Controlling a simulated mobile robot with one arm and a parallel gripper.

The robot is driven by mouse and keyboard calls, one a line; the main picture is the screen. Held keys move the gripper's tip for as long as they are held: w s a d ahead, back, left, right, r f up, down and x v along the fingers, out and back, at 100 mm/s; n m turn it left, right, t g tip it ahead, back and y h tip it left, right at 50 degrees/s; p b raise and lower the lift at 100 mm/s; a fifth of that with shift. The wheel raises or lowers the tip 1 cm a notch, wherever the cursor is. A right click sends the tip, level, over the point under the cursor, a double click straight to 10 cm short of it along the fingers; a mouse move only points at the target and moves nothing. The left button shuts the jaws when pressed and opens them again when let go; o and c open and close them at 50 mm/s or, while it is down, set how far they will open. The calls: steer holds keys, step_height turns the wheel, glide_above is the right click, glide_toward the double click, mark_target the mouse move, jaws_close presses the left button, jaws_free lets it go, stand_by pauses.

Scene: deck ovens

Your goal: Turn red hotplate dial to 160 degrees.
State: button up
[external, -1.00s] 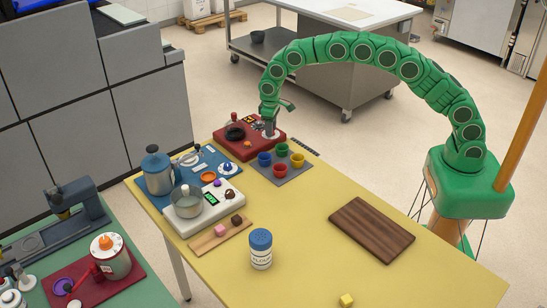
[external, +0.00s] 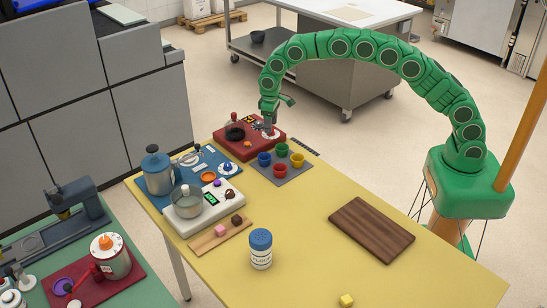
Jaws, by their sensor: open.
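The red hotplate (external: 240,148) sits at the far left end of the yellow table. A dark round pan or plate with a red-topped handle (external: 235,131) stands on its left part. My gripper (external: 270,115) is open and hangs right above this dial. Its fingers are small here, and I cannot tell whether they touch the dial. The dial's marks and its reading are too small to make out.
Several coloured cups stand on a grey mat (external: 288,178) just in front of the hotplate. A blue station (external: 215,160) and a white hotplate (external: 203,210) are to the left. A flour shaker (external: 260,250) and a wooden board (external: 371,230) stand nearer. The middle of the table is clear.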

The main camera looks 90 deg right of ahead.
steer(key=shift+r, duration=2.75)
steer(key=shift+r, duration=0.1)
steer(key=s+a+r+n, duration=0.1)
steer(key=s+a+r, duration=0.3)
steer(key=s, duration=0.5)
steer(key=s+a+r+g, duration=0.1)
steer(key=s+a+r, duration=0.1)
steer(key=s+r, duration=0.5)
steer(key=s+a+r+n, duration=0.1)
steer(key=s+a+r, duration=0.25)
steer(key=s, duration=0.65)
steer(key=s+a+f, duration=0.1)
steer(key=s+a, duration=0.1)
steer(key=s, duration=1.4)
steer(key=s+a+f, duration=0.1)
steer(key=s, duration=1.5)
steer(key=shift+s+a+f+n+g, duration=0.2)
steer(key=shift+a+n+g, duration=0.1)
steer(key=shift+a+g, duration=0.1)
